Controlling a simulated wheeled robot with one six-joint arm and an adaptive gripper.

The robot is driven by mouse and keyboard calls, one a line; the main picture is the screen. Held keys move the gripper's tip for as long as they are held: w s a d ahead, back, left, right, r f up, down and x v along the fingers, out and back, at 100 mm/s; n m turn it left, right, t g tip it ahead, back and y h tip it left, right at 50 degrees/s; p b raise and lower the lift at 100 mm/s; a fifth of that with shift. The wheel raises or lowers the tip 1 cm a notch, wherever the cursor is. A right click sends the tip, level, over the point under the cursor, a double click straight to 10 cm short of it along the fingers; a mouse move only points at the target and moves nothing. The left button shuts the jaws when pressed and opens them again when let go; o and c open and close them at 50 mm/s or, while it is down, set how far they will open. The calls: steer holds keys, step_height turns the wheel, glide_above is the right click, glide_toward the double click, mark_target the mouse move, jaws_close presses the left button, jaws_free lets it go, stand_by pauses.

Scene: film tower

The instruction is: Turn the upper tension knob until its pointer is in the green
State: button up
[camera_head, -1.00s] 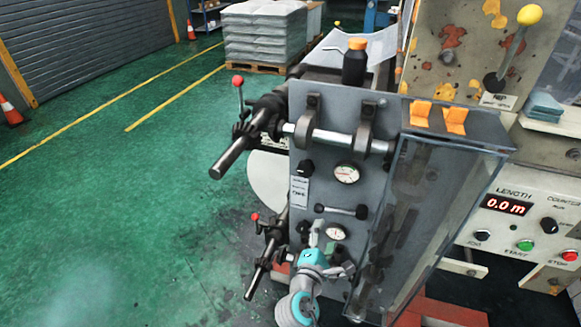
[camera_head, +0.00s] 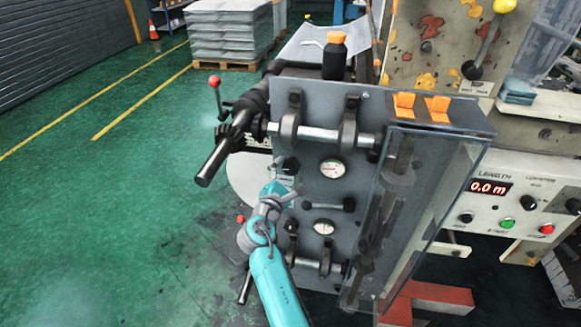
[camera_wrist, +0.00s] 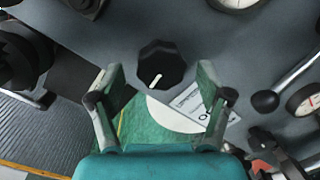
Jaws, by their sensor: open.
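The upper tension knob (camera_head: 290,166) is black and lobed, on the grey panel left of the upper gauge (camera_head: 332,169). In the wrist view the knob (camera_wrist: 160,60) has a white mark pointing down and slightly left. My gripper (camera_head: 286,183) is open just below and in front of it. In the wrist view the fingers of my gripper (camera_wrist: 160,76) stand apart, left and right of the knob's lower side, with no clear contact. The upper gauge is white with coloured marks; its needle is too small to read. It is cut off at the top of the wrist view (camera_wrist: 236,3).
A lower gauge (camera_head: 323,226) and lower knob (camera_head: 291,227) sit below. A ball-ended lever (camera_head: 328,205) lies between the gauges. A bar with a red-tipped lever (camera_head: 214,81) juts out at upper left. A clear guard (camera_head: 430,200) stands right. Green floor is free at left.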

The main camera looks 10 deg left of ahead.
steer(key=shift+w+d, duration=0.15)
steer(key=shift+w, duration=0.55)
steer(key=shift+w+d, duration=0.1)
steer(key=shift+w, duration=0.6)
steer(key=c, duration=1.2)
steer(key=shift+o, duration=0.2)
